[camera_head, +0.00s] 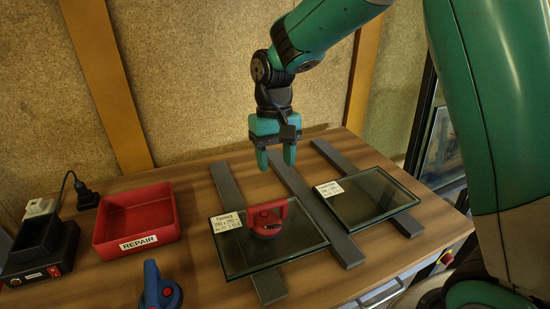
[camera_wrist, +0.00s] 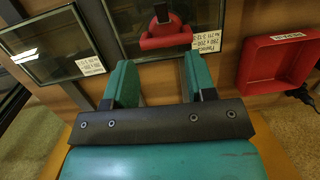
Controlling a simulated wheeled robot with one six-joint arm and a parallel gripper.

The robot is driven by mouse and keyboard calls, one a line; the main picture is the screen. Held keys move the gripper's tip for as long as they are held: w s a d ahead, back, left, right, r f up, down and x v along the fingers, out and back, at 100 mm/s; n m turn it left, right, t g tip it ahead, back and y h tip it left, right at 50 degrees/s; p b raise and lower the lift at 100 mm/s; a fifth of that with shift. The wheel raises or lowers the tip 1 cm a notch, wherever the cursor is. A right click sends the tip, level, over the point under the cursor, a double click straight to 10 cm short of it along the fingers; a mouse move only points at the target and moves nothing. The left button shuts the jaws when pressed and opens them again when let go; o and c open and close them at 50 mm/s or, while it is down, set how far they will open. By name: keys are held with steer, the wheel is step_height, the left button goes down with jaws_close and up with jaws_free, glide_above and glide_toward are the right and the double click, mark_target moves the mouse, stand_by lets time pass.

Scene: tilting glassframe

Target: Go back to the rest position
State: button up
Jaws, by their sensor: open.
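My gripper (camera_head: 276,160) hangs fingers down above the back part of the wooden table, behind the glass panes. Its two teal fingers are apart with nothing between them; they also show in the wrist view (camera_wrist: 158,82). A red suction lifter (camera_head: 267,218) sits on the left glass pane (camera_head: 290,243), in front of and below my gripper, not touched by it. The lifter also shows in the wrist view (camera_wrist: 165,30). The right glass pane (camera_head: 372,202) lies flat with a white label on its corner.
Dark bars (camera_head: 228,187) lie under the panes. A red REPAIR tray (camera_head: 136,218) stands at the left and looks empty. A black device (camera_head: 40,248) with a plug stands further left. A blue tool (camera_head: 158,290) is at the front edge. A board wall (camera_head: 200,80) rises behind.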

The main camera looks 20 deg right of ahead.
stand_by(0.4)
steer(key=s+a+r+n+t+y, duration=0.1)
steer(key=s+a+r+n, duration=0.2)
steer(key=s, duration=0.8)
steer(key=s+a+r+n+t+y, duration=0.1)
steer(key=s+r+n, duration=0.3)
steer(key=s, duration=0.7)
steer(key=shift+s+a+r+y, duration=0.25)
steer(key=shift+s+a+y, duration=0.1)
steer(key=shift+a+y, duration=0.5)
